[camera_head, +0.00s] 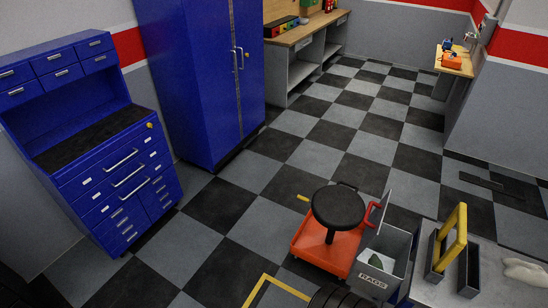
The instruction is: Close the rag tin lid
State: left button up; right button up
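The rag tin (372,284) is a grey open-topped box marked RAGS, at the lower right of the head view. Its lid (384,212) stands raised at the tin's far left side, seen nearly edge-on, with a red handle-like loop (369,217) beside it. Neither of my grippers is in view.
A black round stool (338,205) over an orange base (313,245) stands just left of the tin. A grey table (505,292) with a yellow-handled carrier (455,235) is to its right. Blue cabinets (200,80) line the left.

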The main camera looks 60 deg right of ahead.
aim_at(373, 225)
jog(key=z, duration=3)
jog(key=k, duration=0.4)
jog(key=u, duration=0.65)
jog(key=i, duration=0.7)
jog(key=z, duration=1.6)
